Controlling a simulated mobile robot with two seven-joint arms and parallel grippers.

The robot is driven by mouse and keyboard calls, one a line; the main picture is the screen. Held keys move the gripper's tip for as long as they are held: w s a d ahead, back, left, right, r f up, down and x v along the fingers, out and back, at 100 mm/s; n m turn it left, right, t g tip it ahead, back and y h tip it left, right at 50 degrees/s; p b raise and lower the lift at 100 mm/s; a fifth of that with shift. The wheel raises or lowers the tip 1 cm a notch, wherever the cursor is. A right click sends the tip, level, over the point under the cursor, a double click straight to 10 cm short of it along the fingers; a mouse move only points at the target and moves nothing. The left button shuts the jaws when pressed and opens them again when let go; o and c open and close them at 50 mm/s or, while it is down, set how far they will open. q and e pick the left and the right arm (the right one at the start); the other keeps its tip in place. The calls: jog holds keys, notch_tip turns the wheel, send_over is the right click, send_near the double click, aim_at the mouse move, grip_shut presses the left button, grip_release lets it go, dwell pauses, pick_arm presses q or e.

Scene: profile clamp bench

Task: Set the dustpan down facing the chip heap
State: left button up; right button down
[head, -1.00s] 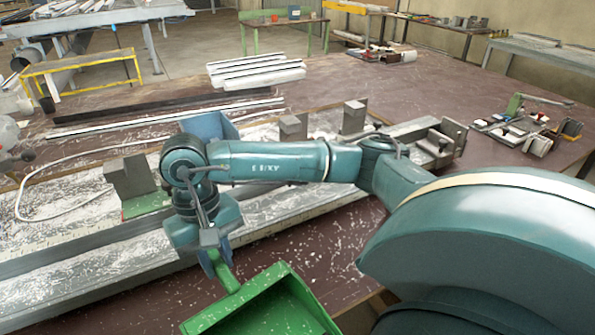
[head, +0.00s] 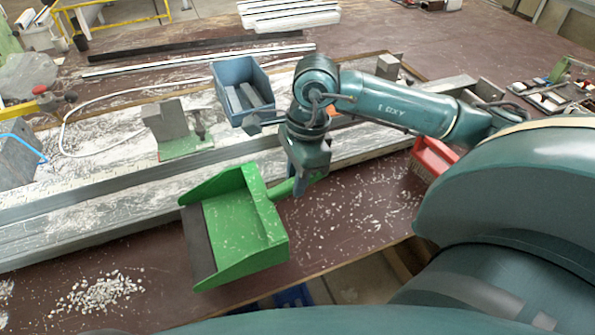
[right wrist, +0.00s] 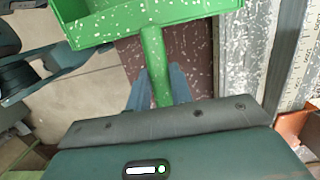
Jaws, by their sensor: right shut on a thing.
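The green dustpan (head: 232,224) is in the middle of the head view, its dark-lipped open side turned left. My right gripper (head: 294,186) is shut on its green handle; in the right wrist view the handle (right wrist: 155,70) runs between the fingers (right wrist: 157,90). I cannot tell whether the pan touches the table. The chip heap (head: 97,294) lies on the brown table at lower left, apart from the pan, and the open side faces roughly toward it. My left gripper does not show.
A metal profile (head: 105,205) runs behind the dustpan, with a grey clamp block (head: 166,120) on it. A blue bin (head: 243,92) stands behind my right gripper.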

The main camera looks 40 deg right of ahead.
pick_arm(q)
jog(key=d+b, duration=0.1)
jog(key=b, duration=0.1)
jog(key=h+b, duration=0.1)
jog(key=b, duration=0.1)
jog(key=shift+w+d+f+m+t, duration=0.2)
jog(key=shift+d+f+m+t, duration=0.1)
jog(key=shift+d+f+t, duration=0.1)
pick_arm(e)
notch_tip(320, 180, down, 8)
jog(key=a, duration=0.2)
jog(key=shift+w+a+r, duration=0.2)
jog(key=shift+w+a, duration=0.15)
jog(key=shift+w, duration=0.05)
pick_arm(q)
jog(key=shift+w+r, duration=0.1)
pick_arm(e)
jog(key=c, duration=1.1)
grip_release()
jog(key=shift+s+f, duration=0.1)
jog(key=o, duration=1.1)
